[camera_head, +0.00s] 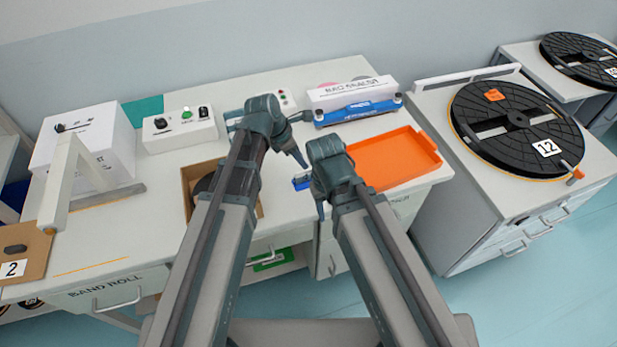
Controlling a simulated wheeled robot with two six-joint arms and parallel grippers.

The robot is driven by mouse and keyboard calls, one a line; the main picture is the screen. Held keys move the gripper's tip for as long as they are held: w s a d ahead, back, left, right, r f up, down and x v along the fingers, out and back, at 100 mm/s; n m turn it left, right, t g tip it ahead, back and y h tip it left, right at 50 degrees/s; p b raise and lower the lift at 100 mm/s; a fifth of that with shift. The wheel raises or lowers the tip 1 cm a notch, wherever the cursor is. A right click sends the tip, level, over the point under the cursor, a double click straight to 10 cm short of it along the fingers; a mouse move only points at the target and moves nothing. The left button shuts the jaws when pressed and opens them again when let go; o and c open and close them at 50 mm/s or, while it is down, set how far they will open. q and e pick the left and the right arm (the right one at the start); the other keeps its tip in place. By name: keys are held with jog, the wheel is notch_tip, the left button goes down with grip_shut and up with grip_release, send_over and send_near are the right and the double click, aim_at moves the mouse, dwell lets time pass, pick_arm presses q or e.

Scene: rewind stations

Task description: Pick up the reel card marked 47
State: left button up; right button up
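No card that I can read as 47 shows in the camera_head view. The black reel (480,105) on the right cabinet bears a white card marked 12 (546,148). A white card marked 2 (13,268) is at the left edge. A card (611,72) on the far right reel is cut off by the frame and cannot be read. My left gripper (266,118) is over the middle of the bench, its fingers spread to either side, with nothing seen between them. My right gripper (325,170) is beside the orange tray; its fingertips are mostly hidden.
The orange tray (395,160) looks empty. Behind it stand a blue-based device (358,111) and a white labelled box (352,93). A control box (180,130) and a white machine (85,150) stand left. Another reel (580,58) is far right. A gap separates bench and right cabinet.

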pick_arm(q)
jog(key=shift+s+b+x, duration=0.2)
jog(key=shift+b+x, duration=1)
jog(key=shift+x, duration=0.15)
jog(key=shift+s+b+x, duration=0.15)
jog(key=shift+b+x, duration=1.05)
jog(key=shift+x, duration=0.15)
jog(key=shift+d+r, duration=0.1)
grip_shut()
